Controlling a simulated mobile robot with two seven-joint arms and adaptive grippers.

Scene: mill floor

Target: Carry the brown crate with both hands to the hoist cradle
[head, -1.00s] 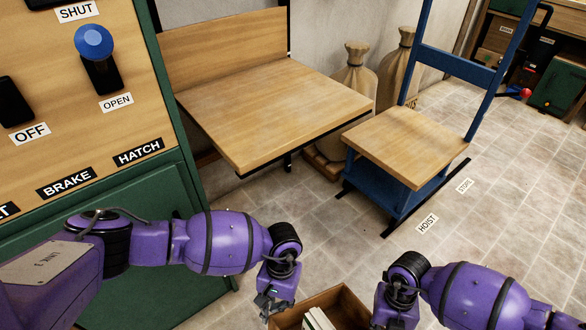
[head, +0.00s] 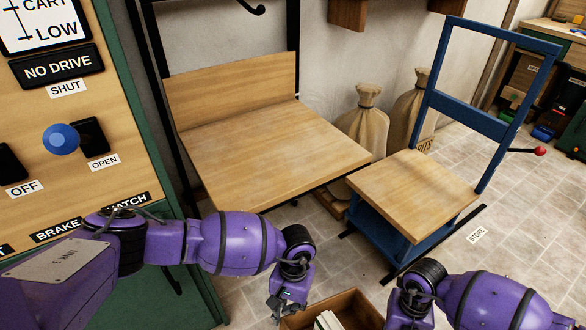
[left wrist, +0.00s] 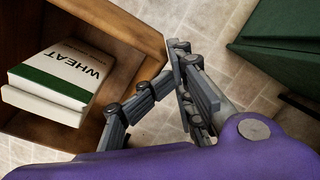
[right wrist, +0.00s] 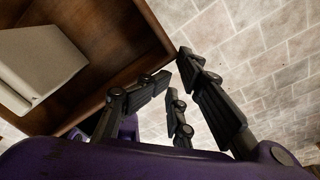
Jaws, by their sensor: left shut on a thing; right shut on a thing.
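The brown crate (head: 362,305) is at the bottom edge of the head view, cut off by it, with pale books inside. My left gripper (head: 285,308) is shut on its left side; the left wrist view shows the crate wall (left wrist: 135,22) at the fingertips and a book marked WHEAT. My right gripper (right wrist: 180,72) is shut on the other side of the crate (right wrist: 120,30); its fingers are mostly out of the head view. A wooden platform with a back panel between black posts (head: 265,150), apparently the hoist cradle, stands ahead, beyond the crate.
A blue cart with a wooden top (head: 410,185) stands right of the platform, with a red-knobbed lever (head: 540,152). Sacks (head: 364,125) stand behind. A green control cabinet with a blue knob (head: 61,139) is at left. Tiled floor is open at right.

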